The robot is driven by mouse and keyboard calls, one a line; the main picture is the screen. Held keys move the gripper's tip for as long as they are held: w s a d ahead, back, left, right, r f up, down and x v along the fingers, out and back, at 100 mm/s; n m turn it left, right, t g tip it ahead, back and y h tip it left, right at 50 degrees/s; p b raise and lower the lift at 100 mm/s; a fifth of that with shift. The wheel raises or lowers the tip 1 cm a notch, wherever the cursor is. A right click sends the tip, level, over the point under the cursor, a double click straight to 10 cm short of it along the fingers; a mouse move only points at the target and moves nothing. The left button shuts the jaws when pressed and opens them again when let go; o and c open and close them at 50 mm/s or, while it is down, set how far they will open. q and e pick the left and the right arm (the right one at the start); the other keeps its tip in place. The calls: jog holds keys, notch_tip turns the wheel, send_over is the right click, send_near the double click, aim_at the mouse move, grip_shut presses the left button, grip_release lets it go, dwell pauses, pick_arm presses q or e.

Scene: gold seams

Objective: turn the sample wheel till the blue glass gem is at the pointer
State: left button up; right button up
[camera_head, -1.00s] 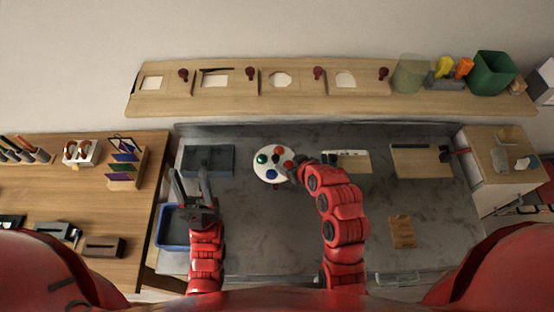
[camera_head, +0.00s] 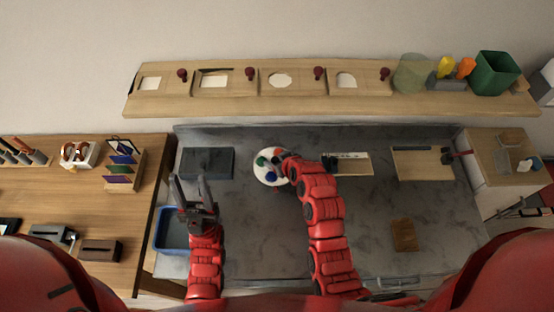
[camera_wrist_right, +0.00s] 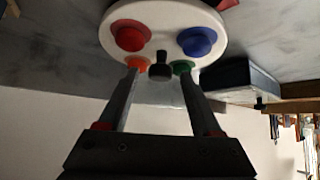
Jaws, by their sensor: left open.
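The sample wheel (camera_head: 259,172) is a white disc on the grey worktop. In the head view its green gem (camera_head: 261,161) is at the left, its blue glass gem (camera_head: 271,177) at the near side and its orange gem (camera_head: 277,152) at the far side. The right wrist view shows the blue gem (camera_wrist_right: 197,42), red gem (camera_wrist_right: 130,36) and a dark central knob (camera_wrist_right: 160,68). My right gripper (camera_wrist_right: 159,75) is open at the wheel, its fingers on either side of the knob; contact is unclear. My left gripper (camera_head: 188,180) is open and empty, left of the wheel. I cannot make out the pointer.
A dark grey box (camera_head: 207,162) is left of the wheel, with a blue bin (camera_head: 172,240) nearer me. Wooden boards (camera_head: 420,162) lie to the right, and a small wooden block (camera_head: 404,235) is at the near right. A wooden shelf (camera_head: 240,104) runs behind.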

grip_shut()
dwell(1.2)
